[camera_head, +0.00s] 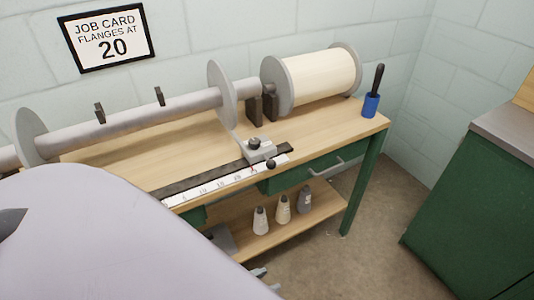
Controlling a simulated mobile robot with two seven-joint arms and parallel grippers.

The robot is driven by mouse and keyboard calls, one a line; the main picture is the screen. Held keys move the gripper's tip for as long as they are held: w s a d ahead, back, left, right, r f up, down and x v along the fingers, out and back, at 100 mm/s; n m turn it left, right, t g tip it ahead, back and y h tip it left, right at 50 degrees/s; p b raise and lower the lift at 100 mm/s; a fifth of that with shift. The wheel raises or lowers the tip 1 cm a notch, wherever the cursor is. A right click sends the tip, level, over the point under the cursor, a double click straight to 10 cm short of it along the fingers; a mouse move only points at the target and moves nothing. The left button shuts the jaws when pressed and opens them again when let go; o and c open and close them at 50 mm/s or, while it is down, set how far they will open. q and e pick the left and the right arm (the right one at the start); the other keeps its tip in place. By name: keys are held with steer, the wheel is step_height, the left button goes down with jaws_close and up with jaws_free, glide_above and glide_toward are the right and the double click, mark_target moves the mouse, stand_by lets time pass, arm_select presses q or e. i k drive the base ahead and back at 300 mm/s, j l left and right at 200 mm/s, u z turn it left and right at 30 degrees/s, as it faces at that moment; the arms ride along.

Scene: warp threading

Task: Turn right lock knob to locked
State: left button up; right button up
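A grey sliding block (262,152) sits on the dark rail near its right end, with a dark round knob (254,142) on top. A second small black knob (271,164) shows at the block's front, by the white scale (215,183). I cannot tell from the picture which of them is the right lock knob, nor whether it is locked. My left arm fills the lower left. Small parts of my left gripper (264,279) show at the bottom, below and apart from the block; its opening is unclear. My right gripper is out of view.
A bar with round flanges (222,95) lies along the back of the wooden bench (330,127). A cream roll (322,76) and a blue cup (371,105) stand at right. Several cones (283,209) are on the shelf below. A green cabinet (475,210) is far right.

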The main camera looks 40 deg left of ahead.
mark_target(255, 142)
steer(key=u, duration=1.3)
